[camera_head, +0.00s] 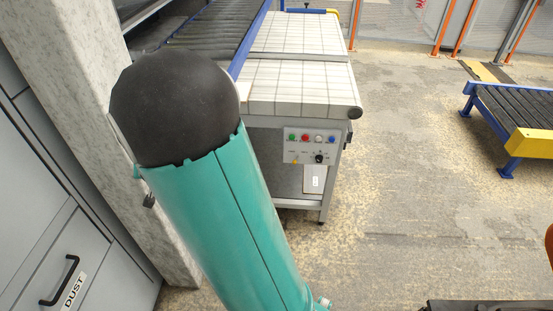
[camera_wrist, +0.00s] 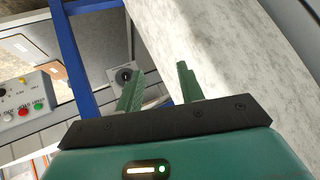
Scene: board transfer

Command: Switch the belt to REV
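The control panel (camera_head: 296,145) is on the end of the belt conveyor (camera_head: 300,88) in the head view. It has a row of green, red, white and blue buttons. A black selector knob (camera_head: 319,158) sits below them at the right; its setting is too small to read. The panel (camera_wrist: 38,92) is also at the left of the wrist view, upside down, with the knob (camera_wrist: 2,92) at the picture edge. My gripper (camera_wrist: 157,62) is open, with two green fingers apart and nothing between them. It is off to one side of the panel, not touching it.
A pale pillar (camera_head: 85,110) and grey cabinets with a drawer marked DUST (camera_head: 70,275) stand at the left. A blue-framed roller conveyor (camera_head: 515,115) stands at the right. The floor (camera_head: 420,190) between is clear. A blue beam (camera_wrist: 78,55) is near my gripper.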

